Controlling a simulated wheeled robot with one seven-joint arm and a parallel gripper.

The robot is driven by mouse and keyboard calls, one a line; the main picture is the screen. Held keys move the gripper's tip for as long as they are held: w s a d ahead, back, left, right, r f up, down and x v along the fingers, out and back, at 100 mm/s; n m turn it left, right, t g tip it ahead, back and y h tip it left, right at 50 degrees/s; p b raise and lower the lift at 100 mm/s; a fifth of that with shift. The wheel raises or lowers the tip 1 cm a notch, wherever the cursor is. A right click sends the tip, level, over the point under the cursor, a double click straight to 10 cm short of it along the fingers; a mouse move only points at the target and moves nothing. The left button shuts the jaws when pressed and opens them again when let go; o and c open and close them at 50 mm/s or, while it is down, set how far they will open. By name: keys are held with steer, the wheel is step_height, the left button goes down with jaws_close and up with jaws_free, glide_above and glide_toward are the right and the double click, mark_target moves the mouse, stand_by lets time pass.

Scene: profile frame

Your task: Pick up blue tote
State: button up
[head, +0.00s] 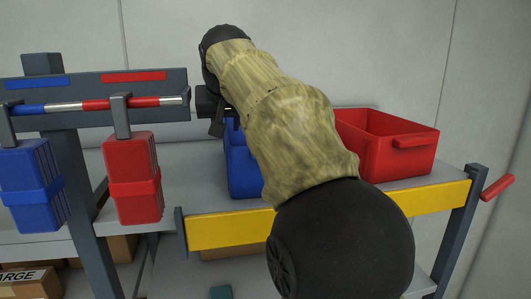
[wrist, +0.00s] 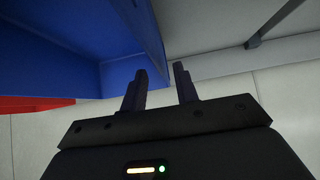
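The blue tote (head: 243,180) stands on the grey shelf, left of the red tote, and my arm hides much of it in the head view. In the wrist view its blue wall (wrist: 60,45) fills the upper left. My gripper (head: 218,128) is at the tote's upper left side in the head view. In the wrist view the two dark fingers (wrist: 160,70) are apart with a narrow gap. An edge of the blue wall reaches down toward this gap; I cannot tell whether the fingers touch it.
A red tote (head: 400,158) stands to the right on the shelf, which has a yellow front strip (head: 420,208). A blue container (head: 30,205) and a red container (head: 135,200) hang from a striped bar (head: 95,104) at the left. Cardboard boxes (head: 30,285) lie below.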

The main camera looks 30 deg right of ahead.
steer(key=shift+w, duration=0.1)
steer(key=shift+p+x, duration=1.5)
steer(key=shift+x, duration=1.15)
steer(key=shift+a, duration=0.1)
steer(key=shift+c, duration=0.2)
jaws_close()
steer(key=shift+r, duration=0.1)
